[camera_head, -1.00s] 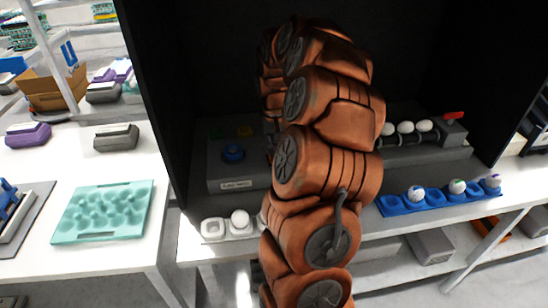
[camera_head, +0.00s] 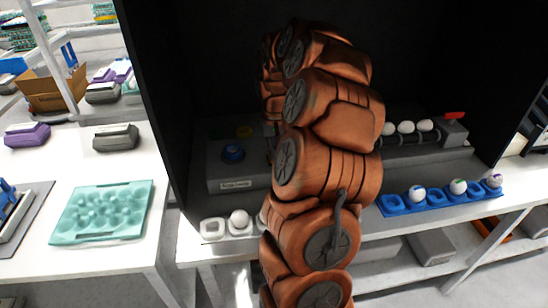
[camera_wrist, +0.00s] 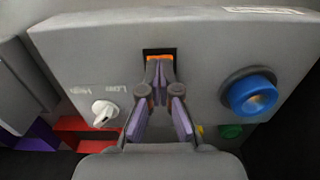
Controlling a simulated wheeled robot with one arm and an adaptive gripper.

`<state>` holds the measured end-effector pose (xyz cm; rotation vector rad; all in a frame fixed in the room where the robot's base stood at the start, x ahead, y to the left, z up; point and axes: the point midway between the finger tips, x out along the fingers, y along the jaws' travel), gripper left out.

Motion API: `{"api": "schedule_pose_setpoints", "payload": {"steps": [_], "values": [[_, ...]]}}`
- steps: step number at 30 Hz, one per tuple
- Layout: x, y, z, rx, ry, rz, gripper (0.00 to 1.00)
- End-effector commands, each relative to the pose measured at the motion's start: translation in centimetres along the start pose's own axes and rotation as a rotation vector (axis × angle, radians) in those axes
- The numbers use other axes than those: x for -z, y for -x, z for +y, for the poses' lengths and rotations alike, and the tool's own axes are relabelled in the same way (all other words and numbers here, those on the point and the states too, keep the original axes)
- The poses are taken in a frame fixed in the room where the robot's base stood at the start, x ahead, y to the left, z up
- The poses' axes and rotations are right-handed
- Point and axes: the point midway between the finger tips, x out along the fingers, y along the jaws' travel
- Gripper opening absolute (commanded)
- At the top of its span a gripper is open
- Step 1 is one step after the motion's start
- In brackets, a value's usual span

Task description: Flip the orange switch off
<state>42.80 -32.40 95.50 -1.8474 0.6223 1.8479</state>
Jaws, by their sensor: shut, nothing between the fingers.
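In the wrist view, my gripper (camera_wrist: 158,68) is shut and empty, its purple fingertips together at the mouth of a dark rectangular slot in a grey control box (camera_wrist: 95,50). The fingers cover most of the slot, so the switch's position and any contact are unclear. In the head view, the control box (camera_head: 222,178) stands inside the black enclosure, and my copper-coloured arm hides the gripper and the slot.
On the box, a white knob (camera_wrist: 105,112) is left of the gripper and a large blue button (camera_wrist: 252,95) is right. A blue egg tray (camera_head: 433,200) and a roller row with white eggs (camera_head: 406,127) stand right of my arm.

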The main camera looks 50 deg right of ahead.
Motion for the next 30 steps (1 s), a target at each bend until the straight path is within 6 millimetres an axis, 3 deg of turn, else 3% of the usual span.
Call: {"api": "schedule_pose_setpoints", "payload": {"steps": [20,30], "values": [[0.0,-0.7,0.0,0.000,0.000,0.000,0.00],[0.1,0.9,0.0,0.000,0.000,0.003,0.00]]}}
